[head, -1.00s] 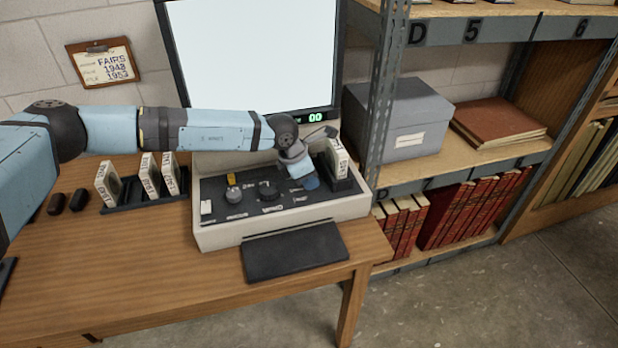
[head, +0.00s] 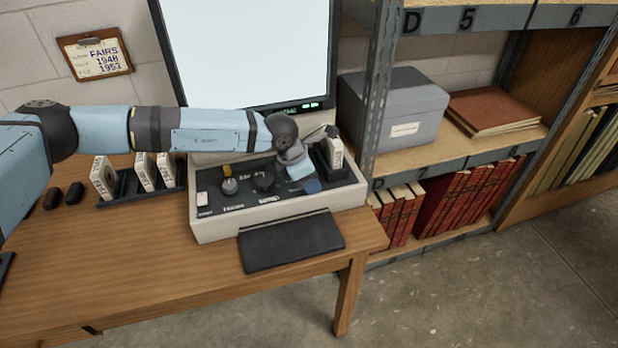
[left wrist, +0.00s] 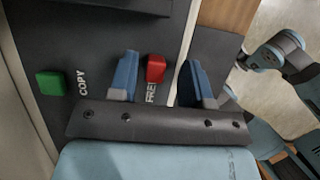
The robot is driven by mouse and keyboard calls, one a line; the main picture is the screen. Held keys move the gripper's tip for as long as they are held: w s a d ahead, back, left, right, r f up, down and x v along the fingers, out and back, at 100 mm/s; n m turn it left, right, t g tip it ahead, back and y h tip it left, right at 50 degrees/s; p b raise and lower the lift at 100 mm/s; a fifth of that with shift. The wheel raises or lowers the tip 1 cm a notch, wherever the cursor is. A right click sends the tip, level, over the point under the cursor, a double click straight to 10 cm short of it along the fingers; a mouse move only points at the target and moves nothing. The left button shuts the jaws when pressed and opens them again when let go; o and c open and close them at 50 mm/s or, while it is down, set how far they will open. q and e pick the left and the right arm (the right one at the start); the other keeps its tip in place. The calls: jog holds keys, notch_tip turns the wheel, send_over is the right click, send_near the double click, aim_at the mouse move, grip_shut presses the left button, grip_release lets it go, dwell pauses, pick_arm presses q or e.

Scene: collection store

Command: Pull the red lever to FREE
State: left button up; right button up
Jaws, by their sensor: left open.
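The red lever (left wrist: 156,69) has a square red knob and shows in the left wrist view beside the printed word FREE on the dark panel. My left gripper (left wrist: 158,66) is open, with one blue finger on each side of the knob and a gap showing on both sides. I cannot tell how deep the knob sits between them. In the head view my left gripper (head: 309,185) is low over the right part of the beige reader's control panel (head: 228,212) and hides the lever. My right gripper is not in view.
A green button (left wrist: 50,83) marked COPY is beside the lever. The reader's screen (head: 245,50) rises behind.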

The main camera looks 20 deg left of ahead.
pick_arm(q)
jog(key=v, duration=1.3)
jog(key=shift+r, duration=0.35)
